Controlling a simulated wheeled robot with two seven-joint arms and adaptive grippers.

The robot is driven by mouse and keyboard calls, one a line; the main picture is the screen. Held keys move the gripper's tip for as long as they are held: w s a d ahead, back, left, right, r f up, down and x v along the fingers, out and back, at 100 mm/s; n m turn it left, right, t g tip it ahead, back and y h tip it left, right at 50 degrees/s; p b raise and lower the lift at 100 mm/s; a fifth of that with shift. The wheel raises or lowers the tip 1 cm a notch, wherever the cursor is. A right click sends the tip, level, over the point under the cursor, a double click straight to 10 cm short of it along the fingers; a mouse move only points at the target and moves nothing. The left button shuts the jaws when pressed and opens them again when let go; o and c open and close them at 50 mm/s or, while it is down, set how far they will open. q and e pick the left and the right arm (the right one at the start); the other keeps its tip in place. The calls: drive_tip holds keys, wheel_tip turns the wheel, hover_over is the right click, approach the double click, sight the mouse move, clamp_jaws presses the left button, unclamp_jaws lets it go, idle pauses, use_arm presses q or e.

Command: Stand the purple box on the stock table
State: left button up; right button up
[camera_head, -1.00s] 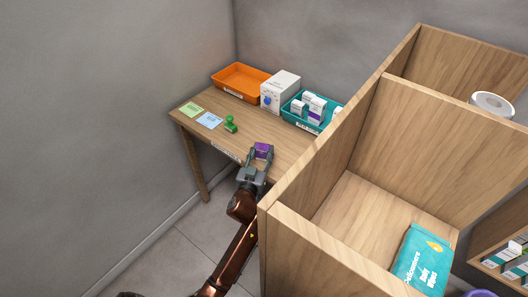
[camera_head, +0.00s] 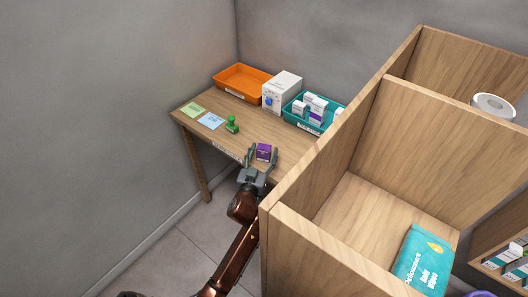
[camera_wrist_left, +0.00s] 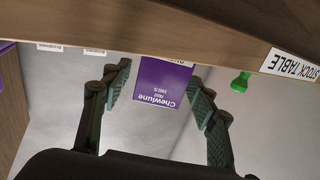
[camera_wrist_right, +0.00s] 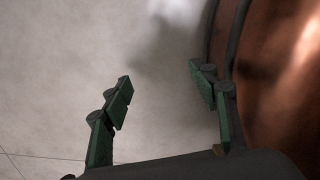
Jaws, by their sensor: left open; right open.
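The purple box (camera_head: 263,152) stands on the wooden stock table (camera_head: 200,134) near its front edge. It also shows in the left wrist view (camera_wrist_left: 163,82), between the open fingers and apart from both, with its printed face toward the camera. My left gripper (camera_head: 261,160) is open around the box at the table's front edge. It also shows in the left wrist view (camera_wrist_left: 163,90).
An orange tray (camera_head: 216,82), a white box (camera_head: 281,93) and a teal tray (camera_head: 291,121) with small boxes stand at the back. A green stamp (camera_head: 231,125) and two cards lie left. A wooden shelf unit (camera_head: 300,160) rises close on the right.

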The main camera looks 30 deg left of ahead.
sight(262, 154)
use_arm(q)
drive_tip(key=v, duration=0.3)
drive_tip(key=shift+s+p, duration=0.3)
drive_tip(key=shift+p, duration=0.1)
drive_tip(key=p+v, duration=0.1)
drive_tip(key=v, duration=0.7)
use_arm(e)
drive_tip(key=shift+s+d+r, duration=0.1)
drive_tip(key=shift+s+r, duration=0.3)
drive_tip(key=shift+r, duration=0.35)
